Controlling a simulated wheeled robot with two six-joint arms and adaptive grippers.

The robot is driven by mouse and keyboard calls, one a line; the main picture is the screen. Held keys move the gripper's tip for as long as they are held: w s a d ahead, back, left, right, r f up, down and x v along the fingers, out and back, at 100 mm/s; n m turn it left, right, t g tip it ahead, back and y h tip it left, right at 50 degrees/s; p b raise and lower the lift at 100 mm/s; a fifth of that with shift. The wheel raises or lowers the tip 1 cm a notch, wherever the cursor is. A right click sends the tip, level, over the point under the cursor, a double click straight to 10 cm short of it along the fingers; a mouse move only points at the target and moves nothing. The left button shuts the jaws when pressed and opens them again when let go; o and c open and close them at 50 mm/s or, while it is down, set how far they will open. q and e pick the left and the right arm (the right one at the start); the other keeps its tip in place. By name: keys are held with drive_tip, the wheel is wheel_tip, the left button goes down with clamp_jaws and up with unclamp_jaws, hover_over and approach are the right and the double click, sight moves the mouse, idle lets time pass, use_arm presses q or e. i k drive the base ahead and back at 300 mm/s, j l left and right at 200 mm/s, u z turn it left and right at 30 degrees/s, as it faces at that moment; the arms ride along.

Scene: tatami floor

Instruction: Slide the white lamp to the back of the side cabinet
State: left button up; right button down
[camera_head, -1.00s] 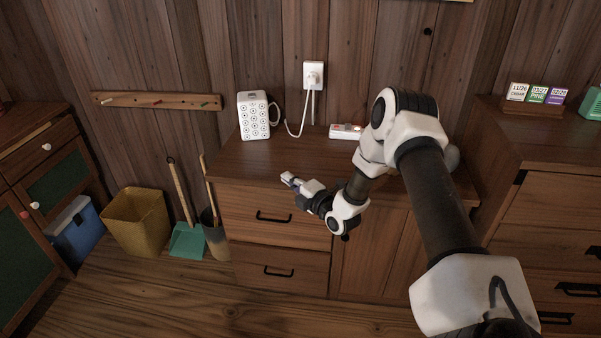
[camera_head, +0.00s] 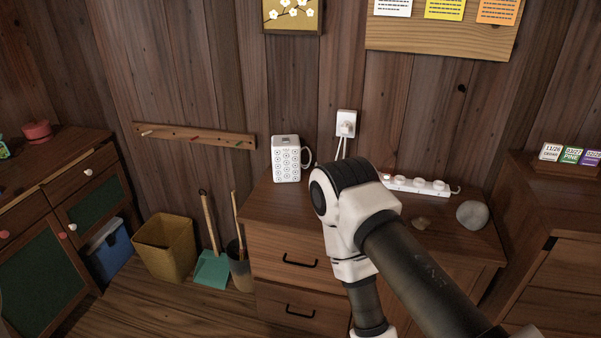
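A white box-shaped thing with a dotted pattern and a side handle (camera_head: 286,160) stands upright at the back left of the side cabinet (camera_head: 262,208), near the wall. It is the only white thing here that could be the lamp. My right arm comes in from the lower right and bends in front of the cabinet, hiding part of its top. The arm runs down off the bottom edge, so my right gripper is out of view. My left gripper is not in view.
A wall socket (camera_head: 346,123) with a plug and cord is behind. Bins and a broom stand at left.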

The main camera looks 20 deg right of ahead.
sight(287, 164)
drive_tip(key=i+j+z, duration=0.3)
drive_tip(key=i+j, duration=0.15)
drive_tip(key=i+j+z, duration=0.15)
drive_tip(key=j, duration=0.25)
drive_tip(key=i+j+z, duration=0.15)
drive_tip(key=j, duration=0.2)
drive_tip(key=i+j+z, duration=0.15)
drive_tip(key=j, duration=0.2)
drive_tip(key=i+j+z, duration=0.15)
drive_tip(key=j, duration=0.2)
drive_tip(key=i, duration=0.05)
